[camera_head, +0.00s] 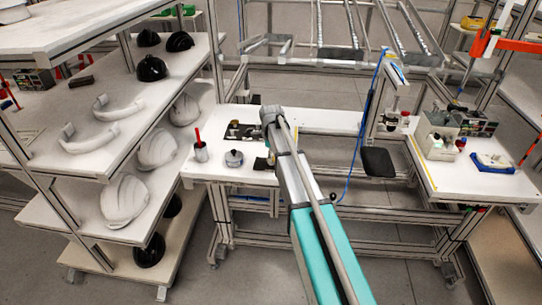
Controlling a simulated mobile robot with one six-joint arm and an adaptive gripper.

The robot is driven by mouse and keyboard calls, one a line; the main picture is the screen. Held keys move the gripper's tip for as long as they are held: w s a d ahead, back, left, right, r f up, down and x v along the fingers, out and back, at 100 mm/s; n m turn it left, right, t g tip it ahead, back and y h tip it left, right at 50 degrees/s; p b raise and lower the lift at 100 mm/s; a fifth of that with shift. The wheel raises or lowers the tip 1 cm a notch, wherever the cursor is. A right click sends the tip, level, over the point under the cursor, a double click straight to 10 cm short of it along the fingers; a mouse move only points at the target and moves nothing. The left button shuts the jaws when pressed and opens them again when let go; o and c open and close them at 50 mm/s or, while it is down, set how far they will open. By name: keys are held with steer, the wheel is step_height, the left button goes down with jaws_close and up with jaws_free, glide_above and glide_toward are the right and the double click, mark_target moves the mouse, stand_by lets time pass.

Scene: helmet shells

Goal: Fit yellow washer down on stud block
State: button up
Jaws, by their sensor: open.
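My arm reaches out over the white workbench (320,121), its wrist bent down at the far end. My gripper (270,153) is mostly hidden beside and behind my forearm, low over the bench; it is open. A small brassy-yellow piece (262,164) shows at the left edge of my forearm, near the gripper; I cannot tell what it is. A dark plate with small parts (240,131) lies left of my wrist. I cannot make out the yellow washer or the stud block for certain, nor whether they touch.
A round grey-lidded pot (234,158) and a cup with a red-handled tool (200,150) stand left on the bench. Shelves with white helmet shells (124,201) and black ones (151,68) are at left. A black pad (378,161) hangs right. A side bench (450,175) holds boxes.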

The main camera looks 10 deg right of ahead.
steer(key=shift+r, duration=0.15)
step_height(320, 180, up, 9)
steer(key=p, duration=0.9)
stand_by(1.2)
steer(key=s+n, duration=2.2)
steer(key=s, duration=0.7)
steer(key=shift+a, duration=0.4)
